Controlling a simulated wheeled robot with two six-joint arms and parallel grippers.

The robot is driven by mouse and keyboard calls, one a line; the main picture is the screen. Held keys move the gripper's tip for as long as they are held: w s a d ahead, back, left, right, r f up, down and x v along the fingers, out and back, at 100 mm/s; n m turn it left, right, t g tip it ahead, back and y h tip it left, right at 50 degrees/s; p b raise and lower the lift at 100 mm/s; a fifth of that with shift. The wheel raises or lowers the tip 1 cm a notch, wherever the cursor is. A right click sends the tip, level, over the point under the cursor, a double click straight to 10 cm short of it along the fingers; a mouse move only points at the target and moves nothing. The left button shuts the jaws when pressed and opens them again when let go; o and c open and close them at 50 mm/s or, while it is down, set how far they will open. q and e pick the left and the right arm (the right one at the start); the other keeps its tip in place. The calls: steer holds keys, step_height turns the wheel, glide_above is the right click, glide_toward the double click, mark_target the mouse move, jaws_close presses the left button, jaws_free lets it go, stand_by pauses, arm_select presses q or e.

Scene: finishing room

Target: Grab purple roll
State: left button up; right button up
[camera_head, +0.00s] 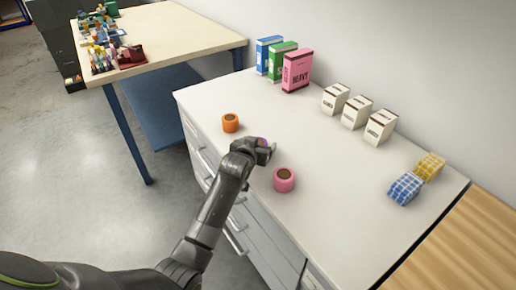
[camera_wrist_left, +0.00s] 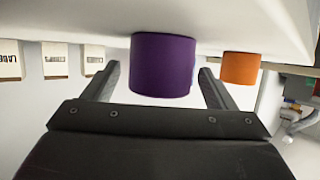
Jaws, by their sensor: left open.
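The purple roll (camera_wrist_left: 162,66) stands upright on the white counter top, between the two open fingers of my left gripper (camera_wrist_left: 157,85) in the wrist view, with space on both sides. In the head view my left gripper (camera_head: 262,149) hides most of the purple roll, and only a sliver of purple (camera_head: 263,141) shows. The left gripper is low over the counter, its jaws open and empty around the roll. My right gripper is not in view.
An orange roll (camera_head: 230,123) stands left of the gripper and a pink roll (camera_head: 284,180) stands to its right. Behind are blue, green and pink boxes (camera_head: 297,71), white boxes (camera_head: 356,112), and blue (camera_head: 405,189) and yellow (camera_head: 430,166) checked packs. The counter (camera_head: 330,210) is clear between.

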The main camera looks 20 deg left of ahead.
arm_select(q)
steer(key=c, duration=1.1)
